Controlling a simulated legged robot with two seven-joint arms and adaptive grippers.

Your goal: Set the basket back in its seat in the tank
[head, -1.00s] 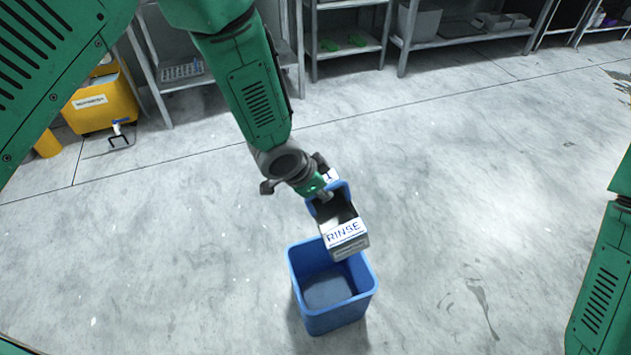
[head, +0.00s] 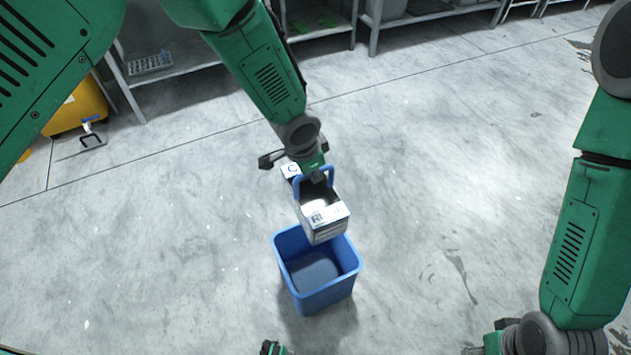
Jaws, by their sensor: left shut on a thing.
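My left gripper (head: 317,177) is shut on the blue handle (head: 328,180) of a grey metal box-shaped basket (head: 322,222). A white label with dark blue letters, partly readable, is on the basket's front. The basket hangs tilted over the back rim of a blue open-topped bin (head: 350,268), which may be the tank. The bin's inside looks empty, and no seat can be made out in it. I cannot tell whether the basket touches the rim. My right arm comes in from the right; small dark and green parts at the bottom edge may be its gripper, but its jaws are unclear.
Grey shelves (head: 165,75) stand along the back. A yellow container (head: 75,112) with a blue-and-white tap stands at the back left. The concrete floor (head: 430,170) around the blue bin is clear.

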